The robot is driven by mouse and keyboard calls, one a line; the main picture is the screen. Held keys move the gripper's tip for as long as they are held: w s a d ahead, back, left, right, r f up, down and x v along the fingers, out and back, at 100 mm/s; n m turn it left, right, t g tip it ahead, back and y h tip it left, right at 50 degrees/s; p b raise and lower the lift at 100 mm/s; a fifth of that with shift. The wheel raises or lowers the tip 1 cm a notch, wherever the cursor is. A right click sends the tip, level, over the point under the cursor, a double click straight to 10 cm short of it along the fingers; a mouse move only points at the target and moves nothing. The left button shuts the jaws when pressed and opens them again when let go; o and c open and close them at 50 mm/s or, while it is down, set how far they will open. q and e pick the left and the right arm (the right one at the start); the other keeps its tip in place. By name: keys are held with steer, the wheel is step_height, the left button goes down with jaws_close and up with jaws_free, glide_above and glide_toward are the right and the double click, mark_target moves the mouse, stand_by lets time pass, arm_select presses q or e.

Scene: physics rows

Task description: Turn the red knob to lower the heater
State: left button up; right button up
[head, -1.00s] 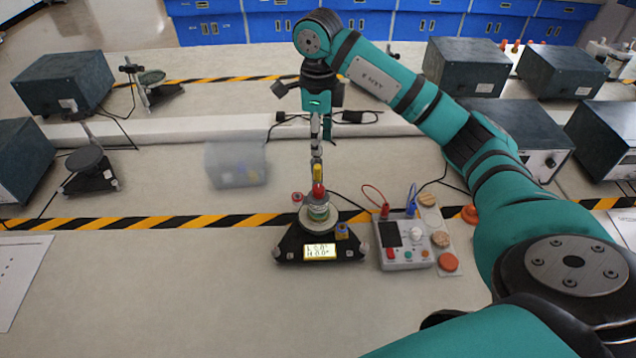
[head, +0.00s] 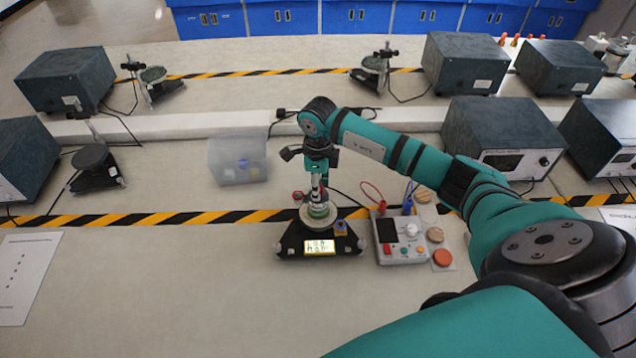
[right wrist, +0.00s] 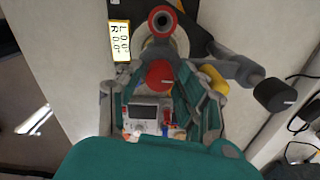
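A black heater stand (head: 285,244) with a lit yellow display (head: 320,246) stands mid-table. A red round knob top (right wrist: 160,74) shows between my right fingers in the right wrist view. A second red ring-shaped part (right wrist: 161,22) lies beyond it; a small red part (head: 298,195) also shows left of the post in the head view. I cannot tell which is the task's knob. My right gripper (head: 318,195) points straight down over the stand. Its fingers (right wrist: 158,82) look apart around the red top; contact is unclear. My left gripper is out of view.
A grey control box (head: 402,240) with leads is close to the stand's right. A clear box (head: 238,160) sits behind left, and a yellow cylinder (right wrist: 213,78) is beside the right fingers.

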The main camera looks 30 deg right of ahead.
steer(key=shift+c, duration=0.5)
jaws_close()
